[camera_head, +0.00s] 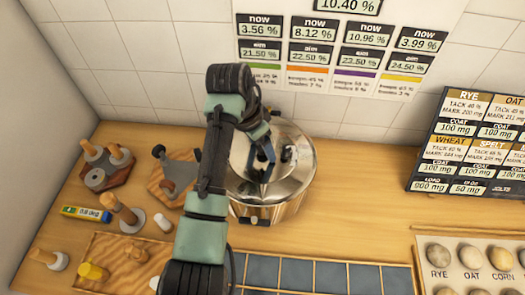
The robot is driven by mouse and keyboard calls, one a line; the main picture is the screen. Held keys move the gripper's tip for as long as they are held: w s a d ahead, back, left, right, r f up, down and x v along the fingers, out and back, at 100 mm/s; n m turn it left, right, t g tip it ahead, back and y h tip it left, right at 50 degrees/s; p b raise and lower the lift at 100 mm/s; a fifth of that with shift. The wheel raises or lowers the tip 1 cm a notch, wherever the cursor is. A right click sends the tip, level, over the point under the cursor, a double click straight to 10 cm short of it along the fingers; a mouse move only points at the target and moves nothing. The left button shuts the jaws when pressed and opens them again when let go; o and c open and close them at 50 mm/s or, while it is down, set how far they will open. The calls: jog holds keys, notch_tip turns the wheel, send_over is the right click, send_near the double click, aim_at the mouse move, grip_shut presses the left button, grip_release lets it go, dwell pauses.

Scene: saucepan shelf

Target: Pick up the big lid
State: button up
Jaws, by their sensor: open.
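A large silver saucepan (284,207) stands on the wooden counter at the picture's centre. A shiny metal lid (299,170) appears to cover its top, with a small dark knob (289,153). I take this as the big lid; no other lid is clear in view. My gripper (262,168) is over the left part of the lid, left of the knob, pointing down. It is open and holds nothing that I can see. I cannot tell whether its fingers touch the lid. My arm hides the left side of the saucepan and lid.
Wooden blocks (107,168) with pegs and metal pieces crowd the counter's left. A yellow-and-blue box (86,214) lies among them. Dark tiles (300,273) line the front. A black label board (470,145) and a tray of round samples (440,255) stand right. Counter right of the saucepan is clear.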

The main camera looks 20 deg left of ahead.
jog(key=shift+f, duration=0.15)
grip_shut()
jog(key=shift+w, duration=0.1)
dwell(0.4)
